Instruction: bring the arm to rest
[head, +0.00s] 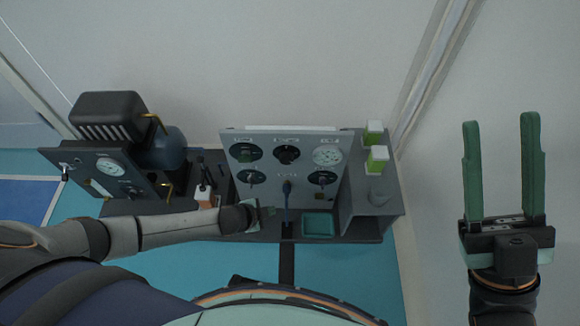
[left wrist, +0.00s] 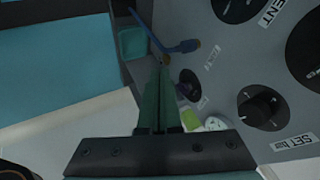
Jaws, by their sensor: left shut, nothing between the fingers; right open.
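My left arm comes in from the left in the head view, and its gripper (head: 268,211) is in front of the lower part of a grey control panel (head: 270,190). In the left wrist view the two green fingers of the left gripper (left wrist: 160,75) are together with nothing between them. The panel with its dark knobs fills the right of that view. I cannot tell whether the fingertips touch anything. My right gripper (head: 502,130) is raised at the right of the head view, its two green fingers wide apart and empty.
A blue lever or cable (head: 287,194) hangs at the panel's lower middle, close to the left gripper. A teal tray (head: 318,225) lies right of it. A dark machine with a gauge (head: 110,167) stands left. Green-and-white boxes (head: 377,158) stand on the grey shelf at right.

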